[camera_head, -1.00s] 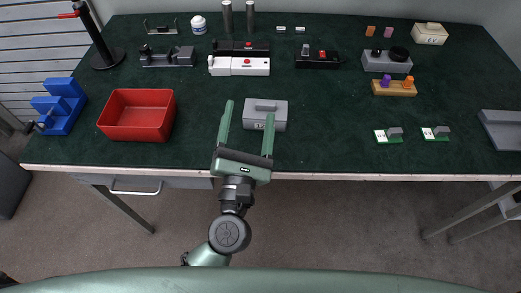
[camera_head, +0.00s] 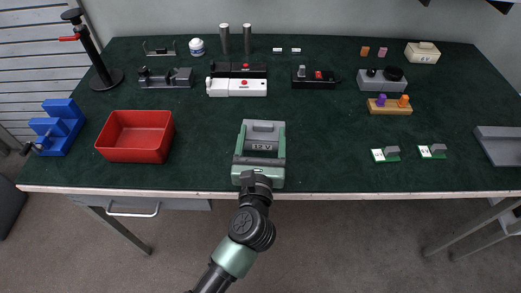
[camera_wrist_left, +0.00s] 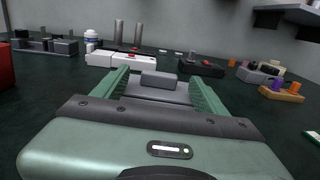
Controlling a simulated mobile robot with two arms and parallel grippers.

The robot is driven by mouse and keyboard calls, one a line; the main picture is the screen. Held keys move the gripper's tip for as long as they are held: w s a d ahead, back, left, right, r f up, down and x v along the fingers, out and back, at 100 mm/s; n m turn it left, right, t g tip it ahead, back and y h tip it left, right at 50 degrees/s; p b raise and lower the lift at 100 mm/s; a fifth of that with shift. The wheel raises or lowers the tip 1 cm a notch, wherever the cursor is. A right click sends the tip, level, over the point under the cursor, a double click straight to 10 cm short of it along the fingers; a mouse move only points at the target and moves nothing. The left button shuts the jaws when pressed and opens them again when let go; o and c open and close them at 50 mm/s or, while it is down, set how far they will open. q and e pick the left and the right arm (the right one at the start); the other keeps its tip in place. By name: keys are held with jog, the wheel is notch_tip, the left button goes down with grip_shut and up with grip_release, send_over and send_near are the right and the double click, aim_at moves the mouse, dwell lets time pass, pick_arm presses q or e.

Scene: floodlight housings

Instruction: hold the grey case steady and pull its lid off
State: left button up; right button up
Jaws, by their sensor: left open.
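The grey case (camera_head: 262,146) with its lid (camera_head: 263,127) on top stands near the table's front edge, in the middle of the head view. The lid has a raised grip (camera_wrist_left: 158,80), which shows in the left wrist view. My left gripper (camera_head: 262,132) is open, with one green finger on each side of the case. Whether the fingers touch its sides I cannot tell. The case's lower part is partly hidden by the gripper. My right gripper is not in view.
A red bin (camera_head: 136,137) stands left of the case and a blue stepped block (camera_head: 57,127) farther left. A white box (camera_head: 238,88) lies behind the case. Small green boards (camera_head: 385,155) and a grey tray (camera_head: 500,146) are to the right. The cloth between case and boards is clear.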

pick_arm(q)
jog(key=shift+w, duration=0.75)
jog(key=c, duration=1.2)
jog(key=o, duration=1.2)
jog(key=shift+s, duration=0.1)
jog(key=s, duration=1.2)
jog(key=shift+a, duration=0.35)
